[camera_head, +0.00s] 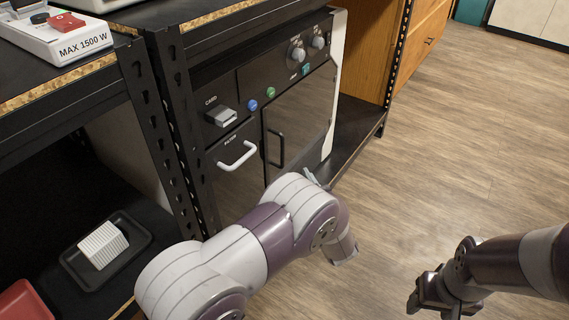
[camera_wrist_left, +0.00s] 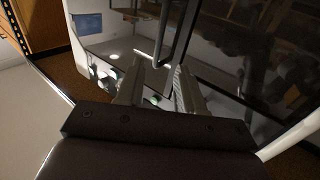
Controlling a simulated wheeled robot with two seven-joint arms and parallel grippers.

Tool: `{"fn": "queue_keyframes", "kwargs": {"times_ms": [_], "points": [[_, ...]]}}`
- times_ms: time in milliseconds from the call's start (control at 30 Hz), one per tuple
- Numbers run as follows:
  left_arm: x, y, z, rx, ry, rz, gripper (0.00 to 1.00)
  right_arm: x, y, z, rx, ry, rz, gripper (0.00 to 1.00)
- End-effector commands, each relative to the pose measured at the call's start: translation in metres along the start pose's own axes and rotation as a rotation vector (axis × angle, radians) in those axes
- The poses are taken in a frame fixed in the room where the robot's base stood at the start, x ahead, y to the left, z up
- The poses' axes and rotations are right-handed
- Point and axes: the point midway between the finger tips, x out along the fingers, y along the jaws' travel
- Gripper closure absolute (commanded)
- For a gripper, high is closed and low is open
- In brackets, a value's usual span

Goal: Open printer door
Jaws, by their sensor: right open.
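The printer (camera_head: 230,175) stands on a black shelf, with a dark glossy door (camera_head: 305,115) that looks shut. The door's black vertical handle (camera_head: 275,150) is on its left side. The left wrist view shows the glossy door (camera_wrist_left: 235,60) with reflections and the dark handle bar (camera_wrist_left: 181,35). My left gripper (camera_wrist_left: 157,75) has its two fingers apart, pointing at the handle. I cannot tell whether they touch it. My right gripper (camera_head: 428,298) is open and empty over the floor at lower right.
The printer front also has a white filter handle (camera_head: 237,155), a card slot (camera_head: 221,117), blue and green buttons, and knobs (camera_head: 297,52). A black tray (camera_head: 72,262) with a white block (camera_head: 103,245) lies on the lower left shelf. The wood floor (camera_head: 450,150) at right is clear.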

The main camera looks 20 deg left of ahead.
Motion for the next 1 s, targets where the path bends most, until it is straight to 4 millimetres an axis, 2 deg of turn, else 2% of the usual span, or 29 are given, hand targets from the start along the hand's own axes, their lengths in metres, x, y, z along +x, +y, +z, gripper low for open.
{"fn": "queue_keyframes", "kwargs": {"times_ms": [33, 200, 400, 533, 767, 900, 1000], "points": [[0.013, -0.001, 0.008, -0.004, 0.0, -0.005, 0.63, 0.014, 0.0, 0.002, 0.0, -0.001, 0.0, 0.42], [0.058, -0.002, 0.008, -0.005, 0.001, -0.004, 0.63, 0.038, 0.0, 0.005, 0.0, -0.002, 0.0, 0.42], [0.094, 0.0, 0.006, -0.003, -0.001, 0.001, 0.63, 0.056, 0.0, 0.007, 0.0, -0.002, 0.0, 0.42], [0.104, 0.0, 0.002, -0.003, -0.002, 0.002, 0.63, 0.058, 0.0, 0.007, 0.0, -0.002, 0.0, 0.42], [0.105, 0.001, 0.001, -0.002, -0.002, 0.003, 0.63, 0.057, 0.0, 0.007, 0.0, -0.001, 0.0, 0.42], [0.104, 0.001, 0.001, -0.002, -0.002, 0.003, 1.0, 0.057, 0.0, 0.007, 0.0, -0.001, 0.0, 0.42], [0.104, 0.0, 0.001, -0.002, -0.002, 0.003, 1.0, 0.057, 0.0, 0.007, 0.0, -0.002, 0.0, 0.42]]}}
